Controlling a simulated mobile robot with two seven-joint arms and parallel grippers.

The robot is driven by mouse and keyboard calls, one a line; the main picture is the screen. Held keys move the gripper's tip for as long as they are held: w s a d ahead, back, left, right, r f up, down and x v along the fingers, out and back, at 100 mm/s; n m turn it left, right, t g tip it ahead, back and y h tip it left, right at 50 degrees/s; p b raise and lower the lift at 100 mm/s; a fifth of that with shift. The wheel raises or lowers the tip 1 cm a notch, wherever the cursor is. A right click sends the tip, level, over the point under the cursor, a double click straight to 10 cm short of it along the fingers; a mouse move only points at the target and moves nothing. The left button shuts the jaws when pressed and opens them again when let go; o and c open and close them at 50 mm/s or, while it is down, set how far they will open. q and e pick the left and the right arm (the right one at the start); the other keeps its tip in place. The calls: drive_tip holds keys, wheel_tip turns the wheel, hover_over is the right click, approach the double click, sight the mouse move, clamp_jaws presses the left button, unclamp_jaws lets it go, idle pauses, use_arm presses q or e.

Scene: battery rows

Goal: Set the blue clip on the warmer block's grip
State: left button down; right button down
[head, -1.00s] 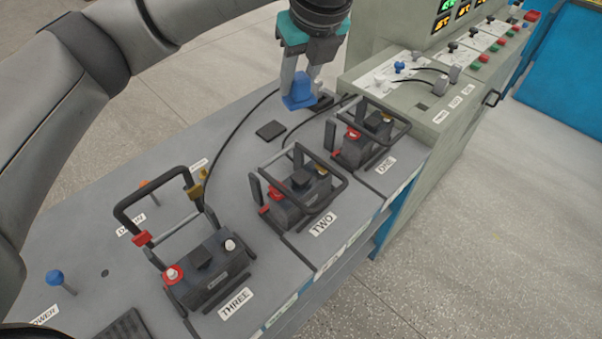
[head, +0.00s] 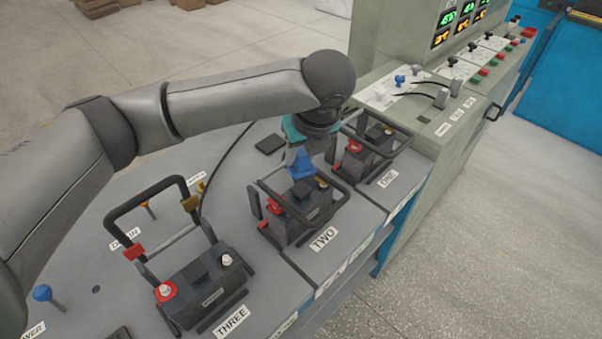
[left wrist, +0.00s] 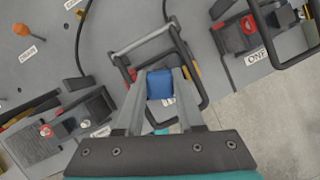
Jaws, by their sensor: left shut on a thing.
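My left gripper (head: 300,158) is shut on the blue clip (head: 303,166) and holds it over block TWO (head: 298,212). In the left wrist view the clip (left wrist: 160,84) sits between the fingertips, over the frame-like handle (left wrist: 140,43) of TWO. Contact with the handle cannot be told. Block ONE (head: 352,166) stands behind, partly hidden by the arm. Block THREE (head: 208,290) stands nearest, with its black handle (head: 145,194) raised. Which block is warmer cannot be read here. My right gripper is not in view.
A console at the back has green and orange displays (head: 461,17), too small to read. An orange-topped peg (head: 145,205) and a blue-topped peg (head: 42,292) stand at the left. A dark flat pad (head: 269,144) and a black cable (head: 212,180) lie behind the blocks.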

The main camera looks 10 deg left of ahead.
sight(303, 169)
use_arm(q)
wheel_tip(303, 169, down, 5)
drive_tip(key=shift+f+b, duration=0.2)
drive_tip(key=shift+b, duration=0.35)
drive_tip(key=c, duration=0.5)
unclamp_jaws()
drive_tip(key=p+v, duration=0.2)
drive_tip(key=v, duration=1)
drive_tip(key=shift+r+p, duration=0.15)
drive_tip(key=shift+p, duration=0.2)
